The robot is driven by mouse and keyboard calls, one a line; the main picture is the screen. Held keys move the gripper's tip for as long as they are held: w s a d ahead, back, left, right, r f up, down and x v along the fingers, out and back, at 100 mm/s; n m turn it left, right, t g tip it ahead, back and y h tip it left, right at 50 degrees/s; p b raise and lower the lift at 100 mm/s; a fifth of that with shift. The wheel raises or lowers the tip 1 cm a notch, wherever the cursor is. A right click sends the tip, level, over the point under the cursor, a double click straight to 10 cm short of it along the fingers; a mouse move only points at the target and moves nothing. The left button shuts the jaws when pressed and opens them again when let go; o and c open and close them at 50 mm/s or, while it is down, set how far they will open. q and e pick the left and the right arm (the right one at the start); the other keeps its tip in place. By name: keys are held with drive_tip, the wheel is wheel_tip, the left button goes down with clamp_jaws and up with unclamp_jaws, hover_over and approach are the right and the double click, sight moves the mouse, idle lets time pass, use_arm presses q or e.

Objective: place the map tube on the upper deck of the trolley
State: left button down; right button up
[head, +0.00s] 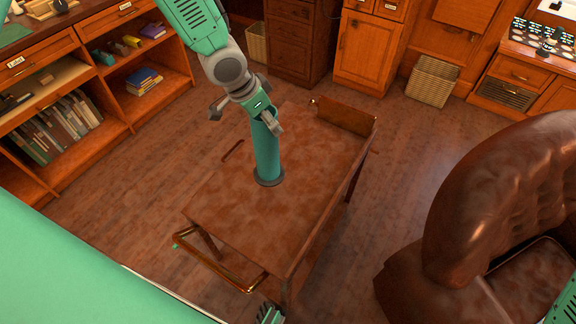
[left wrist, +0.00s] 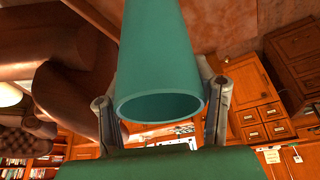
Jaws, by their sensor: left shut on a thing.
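The map tube (head: 267,148) is a teal cylinder with a dark ring at its lower end. It stands upright over the brown upper deck of the trolley (head: 230,205). Its lower end looks on or just above the deck; I cannot tell if it touches. My left gripper (head: 266,117) is shut on its upper end from above. In the left wrist view the tube (left wrist: 155,60) shows its open rim between the two fingers of my left gripper (left wrist: 163,112). The trolley's lower parts are mostly hidden.
A brass handle (head: 225,272) crosses the trolley's near end, and a raised panel (head: 343,117) stands at its far end. A brown leather armchair (head: 500,205) is at the right. Shelves (head: 140,92) line the left. Most of the deck is clear.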

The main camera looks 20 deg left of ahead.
sight(271, 146)
use_arm(q)
drive_tip(key=f, duration=0.6)
drive_tip(key=w+f, duration=0.1)
drive_tip(key=f, duration=0.3)
drive_tip(key=shift+d, duration=0.1)
drive_tip(key=shift+f+b, duration=0.1)
drive_tip(key=shift+b, duration=0.2)
drive_tip(key=c, duration=0.6)
unclamp_jaws()
drive_tip(key=shift+c, duration=0.2)
